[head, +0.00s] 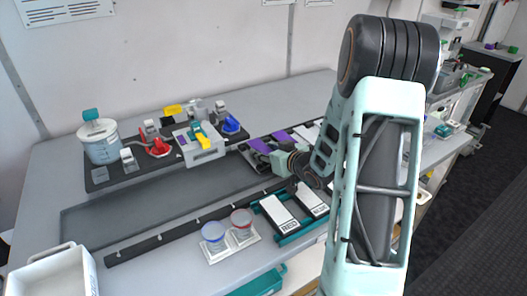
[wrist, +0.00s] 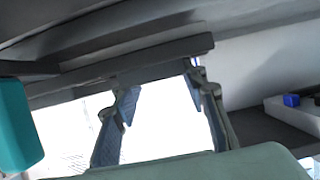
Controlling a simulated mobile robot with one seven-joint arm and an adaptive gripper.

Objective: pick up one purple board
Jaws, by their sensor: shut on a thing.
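Purple boards lie side by side in a dark rack right of the table's middle; in the head view I see a left one (head: 259,146) and another (head: 282,136) to its right. My gripper (head: 266,154) is low at the left purple board and shut on it; the arm hides part of the rack. In the wrist view the two fingers of my gripper (wrist: 160,84) stand apart against a bright white surface (wrist: 165,125). The grip itself is hard to make out there, and no purple face shows clearly.
White cards marked RED (head: 279,214) lie on a teal rack in front. Blue and red-lidded cups (head: 214,234) stand left of it. Behind are a white device (head: 205,151) and a jar (head: 101,142). A white bin (head: 50,278) is front left. The grey mat (head: 140,204) is clear.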

